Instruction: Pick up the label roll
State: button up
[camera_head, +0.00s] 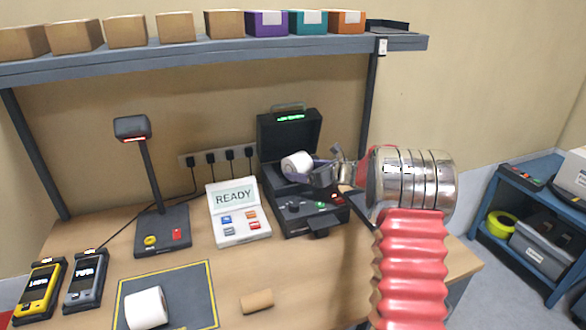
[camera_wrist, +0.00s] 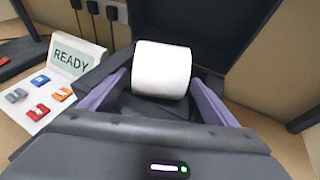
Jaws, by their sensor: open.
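A white label roll (camera_head: 296,165) is at the open black label printer (camera_head: 305,212), in front of its raised lid. In the wrist view the roll (camera_wrist: 161,69) lies just beyond and between the tips of my purple fingers. My gripper (camera_head: 318,170) is open and reaches over the printer from the right. In the wrist view my gripper (camera_wrist: 161,88) has one finger on each side of the roll's lower part. I cannot tell whether either finger touches it. A second white roll (camera_head: 147,308) lies on the dark, yellow-edged mat (camera_head: 190,285) at the front left.
A white READY panel (camera_head: 238,212) stands left of the printer. A scanner stand (camera_head: 162,232) and two handheld devices (camera_head: 78,283) are farther left. A brown cardboard core (camera_head: 257,301) lies at the front. A shelf (camera_head: 210,50) with boxes spans above. A blue cart (camera_head: 528,235) stands right.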

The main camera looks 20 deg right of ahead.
aim_at(298, 156)
jog(key=shift+x, duration=1.9)
jog(key=shift+a, duration=0.1)
jog(key=shift+c, duration=0.3)
jog(key=shift+r, duration=0.1)
jog(key=c, duration=1.5)
jog(key=shift+o, duration=0.2)
jog(key=shift+s+r, duration=0.2)
jog(key=shift+r, duration=0.5)
notch_tip(298, 156, up, 5)
jog(key=shift+r, duration=0.25)
jog(key=shift+s+r, duration=0.15)
jog(key=shift+s, duration=0.05)
jog(key=s, duration=1.9)
jog(key=shift+s, duration=0.15)
